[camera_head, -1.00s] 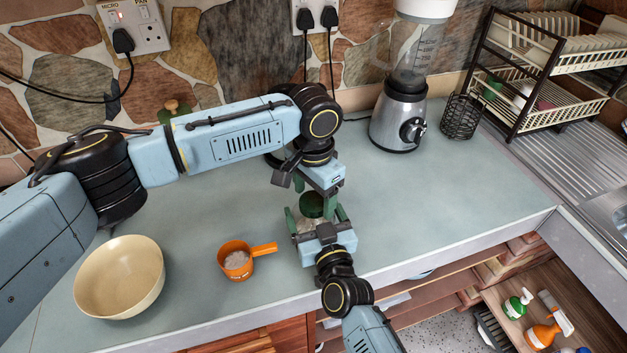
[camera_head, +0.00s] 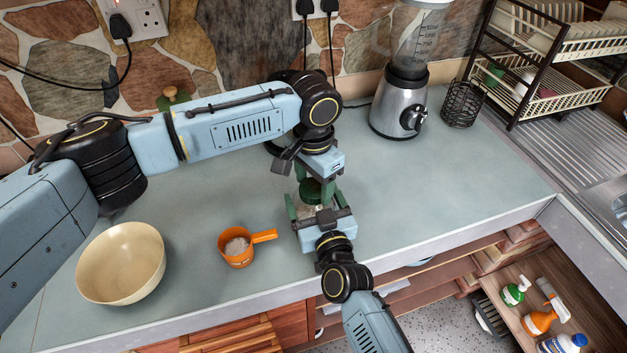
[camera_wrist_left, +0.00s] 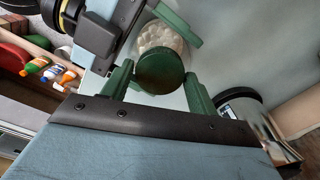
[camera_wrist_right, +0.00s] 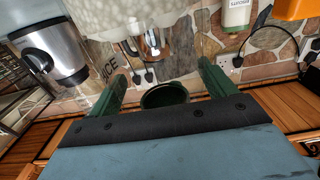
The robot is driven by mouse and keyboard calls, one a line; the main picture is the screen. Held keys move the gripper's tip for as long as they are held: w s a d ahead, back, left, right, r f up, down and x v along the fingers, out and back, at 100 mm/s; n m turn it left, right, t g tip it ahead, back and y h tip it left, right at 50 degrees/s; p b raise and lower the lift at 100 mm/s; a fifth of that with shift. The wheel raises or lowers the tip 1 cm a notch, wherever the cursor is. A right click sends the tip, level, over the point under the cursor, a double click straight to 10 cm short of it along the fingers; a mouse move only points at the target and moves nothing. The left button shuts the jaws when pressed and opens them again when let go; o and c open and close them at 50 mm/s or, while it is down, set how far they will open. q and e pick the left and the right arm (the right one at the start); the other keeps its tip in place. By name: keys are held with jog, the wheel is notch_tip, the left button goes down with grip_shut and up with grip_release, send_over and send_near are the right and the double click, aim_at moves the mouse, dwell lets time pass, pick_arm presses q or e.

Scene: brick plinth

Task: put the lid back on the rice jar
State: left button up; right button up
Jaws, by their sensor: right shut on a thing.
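The rice jar (camera_wrist_left: 163,38) is a clear jar filled with white rice, shown close up in the right wrist view (camera_wrist_right: 125,12). The round dark green lid (camera_head: 316,191) is at the jar's mouth; I cannot tell whether it is fully seated. In the left wrist view the lid (camera_wrist_left: 160,72) lies between my left fingers with a narrow gap on each side. My left gripper (camera_head: 318,172) points down over the lid and looks open. My right gripper (camera_head: 315,203) comes from the front and is shut on the jar, its green fingers on either side. The grippers hide much of the jar.
An orange measuring cup (camera_head: 237,250) with white contents and a cream bowl (camera_head: 120,262) stand to the left. A blender (camera_head: 400,105), a black wire holder (camera_head: 461,104) and a dish rack (camera_head: 545,100) are at the right. The counter between jar and blender is clear.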

pick_arm(q)
jog(key=o, duration=0.3)
jog(key=shift+o, duration=0.2)
jog(key=shift+r, duration=0.1)
notch_tip(320, 180, up, 12)
dwell(0.4)
pick_arm(e)
jog(key=o, duration=1.8)
jog(key=shift+s, duration=0.1)
